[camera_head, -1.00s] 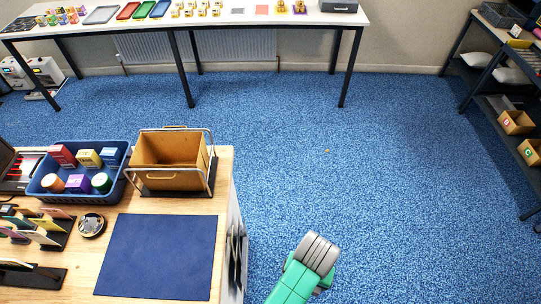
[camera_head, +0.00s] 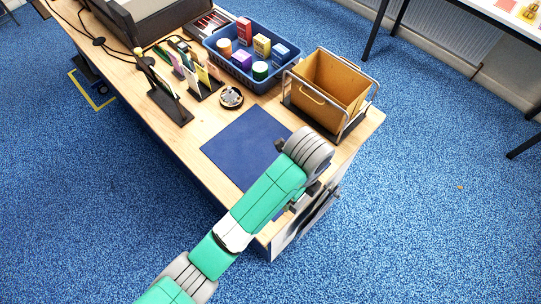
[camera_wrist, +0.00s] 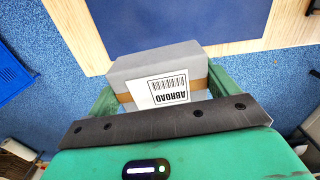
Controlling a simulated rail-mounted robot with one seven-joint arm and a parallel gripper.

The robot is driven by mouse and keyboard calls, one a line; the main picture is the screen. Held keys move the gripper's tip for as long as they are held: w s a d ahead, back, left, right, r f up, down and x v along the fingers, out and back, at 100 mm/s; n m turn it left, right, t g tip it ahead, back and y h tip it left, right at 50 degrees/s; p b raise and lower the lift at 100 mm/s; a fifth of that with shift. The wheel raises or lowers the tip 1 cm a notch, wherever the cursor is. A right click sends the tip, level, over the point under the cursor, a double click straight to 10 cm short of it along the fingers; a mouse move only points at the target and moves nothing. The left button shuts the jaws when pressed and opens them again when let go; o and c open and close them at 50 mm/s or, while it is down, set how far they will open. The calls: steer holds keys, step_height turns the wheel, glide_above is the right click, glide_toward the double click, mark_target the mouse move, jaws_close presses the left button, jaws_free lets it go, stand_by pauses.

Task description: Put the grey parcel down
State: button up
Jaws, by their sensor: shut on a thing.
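The grey parcel (camera_wrist: 150,66) is in the wrist view, a box with a brown band and a white label reading ABROAD. My gripper (camera_wrist: 162,88) is shut on it, with a green finger at each side. In the wrist view the parcel appears in front of the wooden table edge, with the blue mat (camera_wrist: 215,20) beyond it. In the head view my arm reaches over the table's near right corner, partly covering the blue mat (camera_head: 243,142). My gripper's jaws and the parcel are hidden there behind my arm. I cannot tell the parcel's height above the table.
A brown bin in a metal frame (camera_head: 332,82) stands right behind the mat. A blue crate (camera_head: 252,82) of small boxes and tubs is behind it. A round dark dish (camera_head: 231,97) and upright card holders (camera_head: 170,103) stand left. The mat's visible part is bare.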

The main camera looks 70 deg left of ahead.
steer(key=shift+s+a+r+m, duration=0.15)
steer(key=shift+s+a+m, duration=0.2)
steer(key=shift+a, duration=0.25)
steer(key=b, duration=0.4)
glide_above(264, 156)
steer(key=shift+f, duration=0.7)
steer(key=shift+f+p, duration=0.5)
steer(key=shift+f, duration=1.35)
steer(key=o, duration=0.9)
steer(key=shift+f, duration=0.1)
steer(key=shift+o, duration=0.2)
step_height(264, 156, up, 12)
steer(key=p, duration=0.2)
steer(key=shift+p, duration=0.3)
